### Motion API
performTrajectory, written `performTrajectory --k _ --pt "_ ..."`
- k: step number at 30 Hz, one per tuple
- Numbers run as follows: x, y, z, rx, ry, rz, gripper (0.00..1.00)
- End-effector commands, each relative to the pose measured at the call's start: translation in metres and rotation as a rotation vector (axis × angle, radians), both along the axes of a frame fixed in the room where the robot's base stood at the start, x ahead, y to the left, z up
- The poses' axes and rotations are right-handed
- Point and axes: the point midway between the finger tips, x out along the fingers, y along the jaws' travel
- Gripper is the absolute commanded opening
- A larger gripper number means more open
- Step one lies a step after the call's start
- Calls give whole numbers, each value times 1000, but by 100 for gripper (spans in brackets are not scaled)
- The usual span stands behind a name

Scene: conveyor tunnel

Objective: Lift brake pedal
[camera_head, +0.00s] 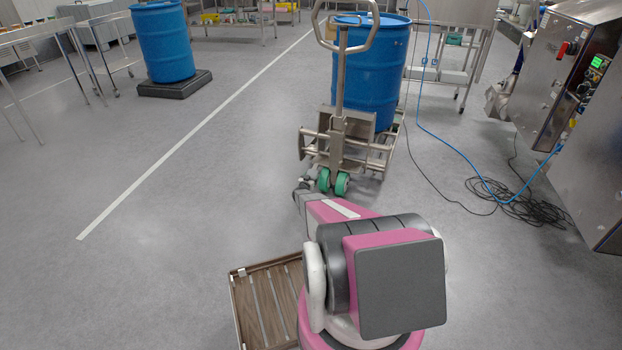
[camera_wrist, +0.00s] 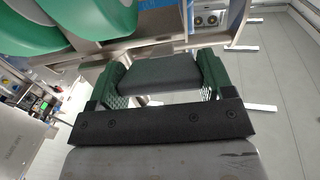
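A steel hand truck (camera_head: 340,135) with a looped handle stands in front of a blue drum in the head view. My arm reaches toward its lower front, and my gripper (camera_head: 304,187) is small and partly hidden there, beside the green wheels (camera_head: 333,182). In the wrist view my gripper (camera_wrist: 163,88) has its two green fingers wide apart. A dark grey flat pad, seemingly the brake pedal (camera_wrist: 162,73), lies between them. It nearly fills the gap; I cannot tell whether the fingers touch it. The pedal cannot be made out in the head view.
The blue drum (camera_head: 366,70) is close behind the truck. A blue hose and black cable (camera_head: 530,203) lie on the floor at right, beside a steel machine (camera_head: 545,75). Another drum (camera_head: 162,42) stands on a black base at left. The floor between is clear.

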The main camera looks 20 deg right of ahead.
Motion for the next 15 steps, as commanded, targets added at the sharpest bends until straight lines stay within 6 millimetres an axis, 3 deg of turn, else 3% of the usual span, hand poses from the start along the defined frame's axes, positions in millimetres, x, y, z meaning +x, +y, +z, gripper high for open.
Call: performTrajectory --k 8,15 --pt "-3 1 8 38 42 -4 32" --pt "-5 3 38 89 97 -1 32"
